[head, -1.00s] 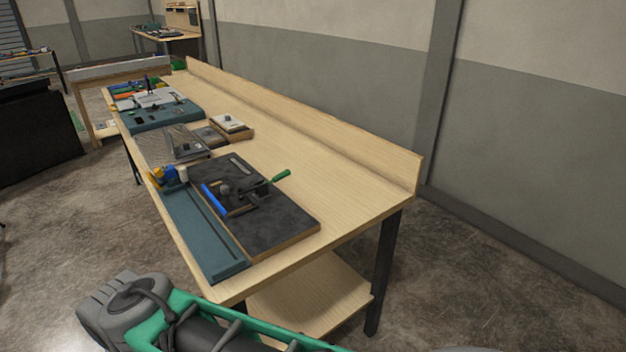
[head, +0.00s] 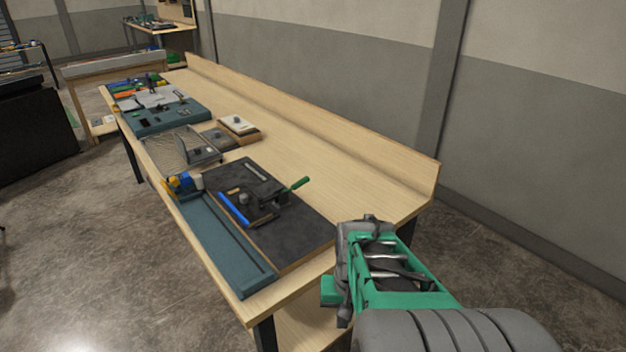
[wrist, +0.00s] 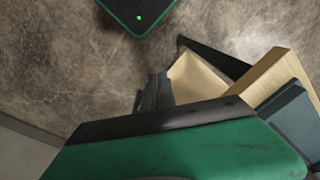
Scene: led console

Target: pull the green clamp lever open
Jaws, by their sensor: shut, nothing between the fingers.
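The green clamp lever (head: 297,185) sticks up and to the right from a dark toggle clamp (head: 270,194). The clamp sits on a black board (head: 290,230) at the near end of the workbench. My arm reaches in from the lower right in the head view, its end beside the near bench corner, well apart from the lever. In the wrist view my gripper (wrist: 155,91) shows as narrow dark fingers, shut and empty, beyond the green housing. The fingertips are hard to make out in the head view. The lever does not show in the wrist view.
A blue bar (head: 235,209) lies on the board, left of the clamp. A teal rail (head: 225,246) runs along the bench's front edge. Other fixtures and a teal console (head: 165,116) stand farther back. The wooden bench top (head: 330,180) is clear behind the board.

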